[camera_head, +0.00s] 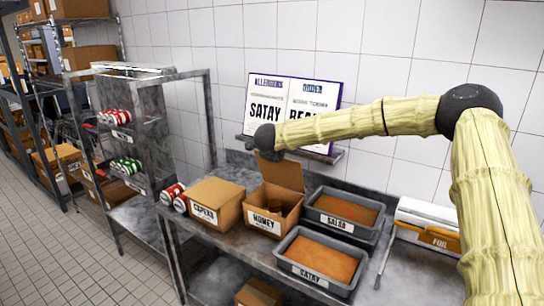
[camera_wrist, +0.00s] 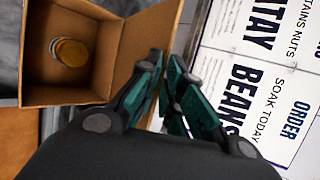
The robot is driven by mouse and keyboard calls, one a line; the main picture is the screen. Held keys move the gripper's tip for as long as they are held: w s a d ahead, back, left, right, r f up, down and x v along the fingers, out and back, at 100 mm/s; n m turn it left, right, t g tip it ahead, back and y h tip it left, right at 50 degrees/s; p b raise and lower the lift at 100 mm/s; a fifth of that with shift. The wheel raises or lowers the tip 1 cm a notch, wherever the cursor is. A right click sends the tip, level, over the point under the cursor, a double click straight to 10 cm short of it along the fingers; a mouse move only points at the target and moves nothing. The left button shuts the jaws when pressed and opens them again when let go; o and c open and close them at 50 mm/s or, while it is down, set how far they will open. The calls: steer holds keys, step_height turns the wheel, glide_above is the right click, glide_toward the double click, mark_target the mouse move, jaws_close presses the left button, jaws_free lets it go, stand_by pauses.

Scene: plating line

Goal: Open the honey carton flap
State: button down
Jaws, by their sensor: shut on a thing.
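The honey carton (camera_head: 288,222) is a brown cardboard box on the steel counter, labelled HONEY on its front. Its flap (camera_head: 283,174) stands up at the back, so the carton's top is open. A dark jar-like item shows inside in the head view. In the wrist view the open carton (camera_wrist: 55,96) is at the upper left, with a round yellowish item (camera_wrist: 70,51) in it. The flap (camera_wrist: 143,38) reaches right from the carton to my gripper (camera_wrist: 166,70). My gripper is shut on the flap's edge. In the head view my gripper's fingers cannot be made out.
A closed capers carton (camera_head: 214,203) stands left of the honey carton. Grey salsa (camera_head: 337,222) and satay (camera_head: 313,279) trays sit to its right. A foil box (camera_head: 432,236) is further right. A poster board (camera_head: 293,108) stands behind, close to my arm.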

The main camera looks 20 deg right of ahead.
steer(key=shift+a+r, duration=0.15)
steer(key=shift+r, duration=0.1)
stand_by(0.4)
steer(key=c, duration=1.7)
jaws_free()
steer(key=shift+s, duration=0.1)
steer(key=shift+o, duration=0.2)
steer(key=shift+f, duration=0.1)
steer(key=v, duration=1.2)
steer(key=shift+c, duration=0.2)
